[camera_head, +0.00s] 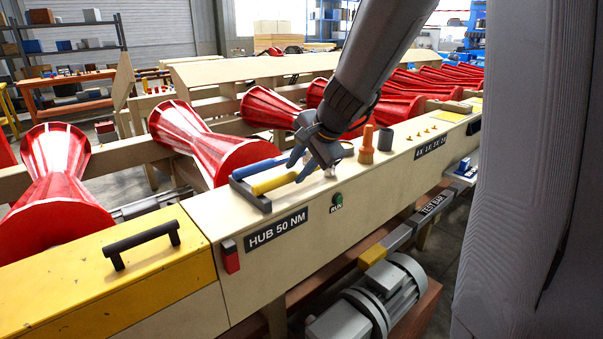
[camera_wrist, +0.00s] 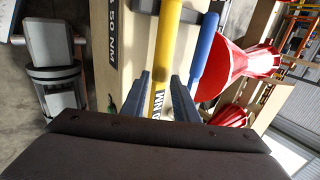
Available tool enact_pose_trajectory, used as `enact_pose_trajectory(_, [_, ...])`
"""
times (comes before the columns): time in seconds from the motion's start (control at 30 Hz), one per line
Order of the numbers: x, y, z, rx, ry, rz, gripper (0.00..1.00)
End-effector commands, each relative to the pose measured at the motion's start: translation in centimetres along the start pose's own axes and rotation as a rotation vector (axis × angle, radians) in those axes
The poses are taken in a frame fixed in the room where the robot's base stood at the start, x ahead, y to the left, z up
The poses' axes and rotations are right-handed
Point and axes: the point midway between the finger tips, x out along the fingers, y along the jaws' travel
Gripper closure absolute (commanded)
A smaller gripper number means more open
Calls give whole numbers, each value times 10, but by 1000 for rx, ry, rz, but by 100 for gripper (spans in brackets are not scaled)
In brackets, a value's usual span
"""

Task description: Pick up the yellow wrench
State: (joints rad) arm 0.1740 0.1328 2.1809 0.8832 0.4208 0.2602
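The yellow wrench (camera_head: 272,183) lies in a dark rack (camera_head: 262,203) on the wooden beam above the "HUB 50 NM" label. Its handle end shows; its other end is partly hidden by my gripper. A blue-handled tool (camera_head: 257,167) lies beside it, further back. My gripper (camera_head: 298,168) is open, low over the right end of the yellow wrench. In the wrist view the yellow wrench (camera_wrist: 166,40) runs lengthwise between my two spread fingers (camera_wrist: 160,80), and the blue tool (camera_wrist: 206,50) is outside the right finger. I cannot tell whether the fingers touch the wrench.
An orange-handled brush (camera_head: 366,140) and a dark cup (camera_head: 385,139) stand on the beam right of my gripper. A green RUN button (camera_head: 337,199) is on its front face. Red rollers (camera_head: 205,145) lie behind. A yellow cover (camera_head: 110,275) with a black handle is at front left.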

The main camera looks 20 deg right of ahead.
Motion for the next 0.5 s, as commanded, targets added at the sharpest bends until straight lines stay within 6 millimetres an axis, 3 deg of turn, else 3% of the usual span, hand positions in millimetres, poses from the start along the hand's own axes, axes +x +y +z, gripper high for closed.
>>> enact_pose_trajectory(0.3, [41, 0, 6, 0, -1, 3, 73])
enact_pose_trajectory(0.5, [45, 0, 6, -1, 1, 1, 73])
